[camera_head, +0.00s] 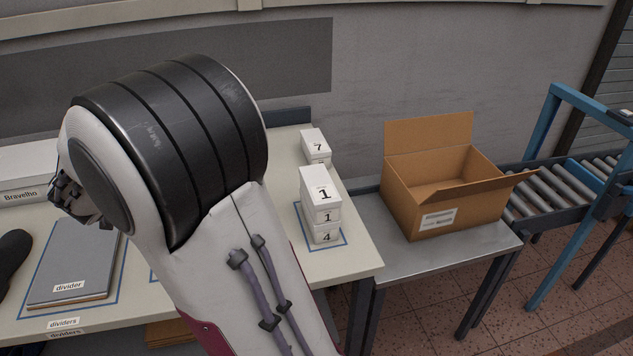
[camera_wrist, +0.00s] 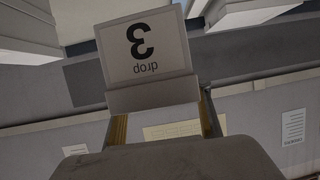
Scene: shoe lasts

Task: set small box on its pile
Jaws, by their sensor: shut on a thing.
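My gripper (camera_wrist: 163,118) is shut on a small white box (camera_wrist: 146,48) in the wrist view. The box's label reads "3" and "drop" upside down. In the head view my gripper (camera_head: 75,196) shows only in part at the left, behind my arm, and the held box is hidden. A pile of small white boxes (camera_head: 322,210) stands on the table's right part inside a blue outline; its labels show 1, 1 and 4. Behind it is another small white box pile (camera_head: 315,147) marked 7. My gripper is well to the left of both piles.
An open brown carton (camera_head: 430,203) stands on a metal side table (camera_head: 480,235), with a roller conveyor (camera_head: 565,185) beyond. A grey divider stack (camera_head: 72,265), a white Bravelho box (camera_head: 30,175) and a dark object (camera_head: 12,258) are at left. My arm hides the table's middle.

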